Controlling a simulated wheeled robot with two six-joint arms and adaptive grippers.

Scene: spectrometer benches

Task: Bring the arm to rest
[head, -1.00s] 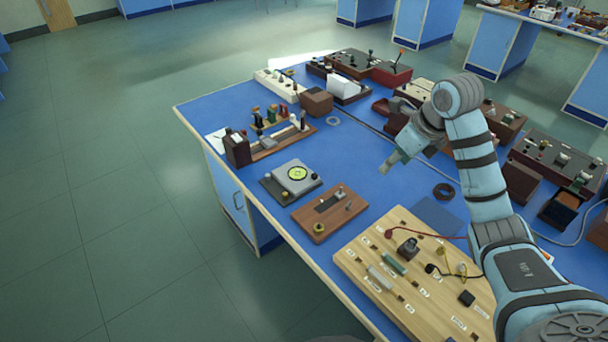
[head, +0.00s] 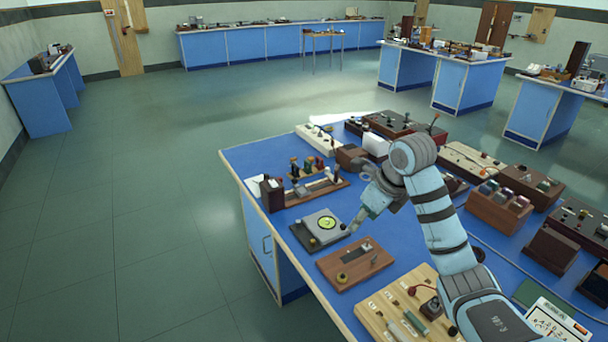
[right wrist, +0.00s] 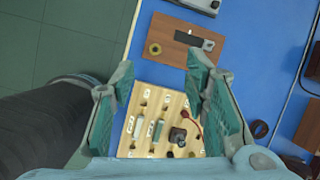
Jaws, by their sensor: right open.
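My right arm (head: 445,235) reaches in from the lower right of the head view, over the blue bench (head: 300,222). Its gripper (head: 362,219) is over the bench near the instrument with a yellow-green dial (head: 328,223). In the right wrist view the two fingers (right wrist: 161,70) stand wide apart with nothing between them. Beyond them lie the pale wooden board (right wrist: 145,105) and a brown wooden block (right wrist: 176,42), both apart from the fingers. My left gripper is not in view.
The wooden board (head: 372,308) and brown block (head: 330,266) lie near the front edge of the bench. Several boxes and instruments crowd its back and right. Open green floor (head: 130,230) lies to the left. Other blue benches (head: 265,45) stand far behind.

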